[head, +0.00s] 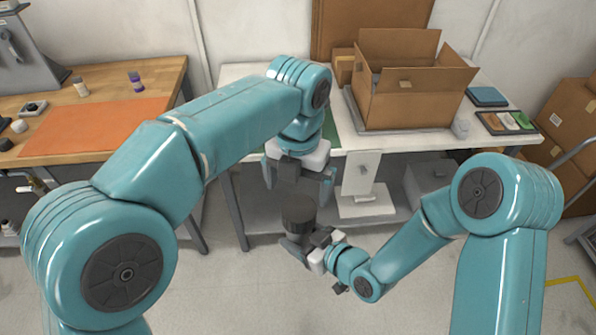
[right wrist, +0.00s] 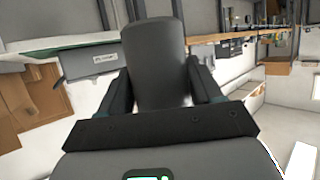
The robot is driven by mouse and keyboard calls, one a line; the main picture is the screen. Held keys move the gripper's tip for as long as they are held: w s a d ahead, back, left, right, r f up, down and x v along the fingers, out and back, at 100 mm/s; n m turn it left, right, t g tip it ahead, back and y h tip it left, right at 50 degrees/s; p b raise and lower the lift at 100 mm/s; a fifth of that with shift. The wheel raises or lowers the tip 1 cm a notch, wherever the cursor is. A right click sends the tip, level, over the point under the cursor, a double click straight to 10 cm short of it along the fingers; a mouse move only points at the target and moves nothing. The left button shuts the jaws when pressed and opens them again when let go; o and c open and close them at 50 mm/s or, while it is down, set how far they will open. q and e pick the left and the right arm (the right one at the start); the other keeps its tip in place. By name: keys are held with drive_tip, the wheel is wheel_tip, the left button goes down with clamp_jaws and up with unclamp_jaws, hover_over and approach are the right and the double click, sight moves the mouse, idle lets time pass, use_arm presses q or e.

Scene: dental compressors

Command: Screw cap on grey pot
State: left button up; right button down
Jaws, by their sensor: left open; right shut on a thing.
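The grey pot (head: 298,222), a dark upright cylinder, is in front of the white bench in the head view. In the right wrist view the pot (right wrist: 156,65) stands between the two fingers. My right gripper (head: 306,246) is shut on the pot and holds it in the air. My left gripper (head: 298,183) is open just above the pot, its fingers pointing down on either side. I cannot tell a separate cap from the dark top of the pot.
An open cardboard box (head: 405,105) stands on the white bench (head: 440,140). A wooden bench (head: 110,77) with an orange mat (head: 85,128) and small bottles is at left. A white stand (head: 363,185) is behind the grippers. More boxes (head: 570,125) are at right.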

use_arm(q)
wheel_tip(320, 180, up, 4)
drive_tip(key=shift+f, duration=0.25)
idle(0.4)
drive_tip(key=w+f+n+h, duration=0.2)
drive_tip(key=f+n, duration=0.1)
drive_tip(key=w+f+n+h, duration=0.1)
drive_tip(key=shift+w+d+f+t, duration=0.15)
drive_tip(key=shift+w+d+t, duration=0.1)
drive_tip(key=shift+w+t, duration=0.1)
drive_tip(key=w+a+f+n+t+h, duration=0.1)
drive_tip(key=a+f+n, duration=0.3)
drive_tip(key=f+n, duration=0.55)
drive_tip(key=a+f+n+t+h, duration=0.1)
drive_tip(key=a+f+n, duration=0.3)
drive_tip(key=f+n, duration=0.55)
drive_tip(key=s+a+f+n+g, duration=0.1)
drive_tip(key=s+a+f+n, duration=0.3)
drive_tip(key=s+f+n, duration=0.4)
drive_tip(key=s+a+f+n+g+y, duration=0.1)
drive_tip(key=s+a+f+n, duration=0.3)
drive_tip(key=s+f+n, duration=0.4)
drive_tip(key=s+n, duration=0.4)
drive_tip(key=s, duration=0.3)
drive_tip(key=shift+a+f+n, duration=0.15)
drive_tip(key=shift+f+n, duration=0.05)
drive_tip(key=shift+n, duration=0.2)
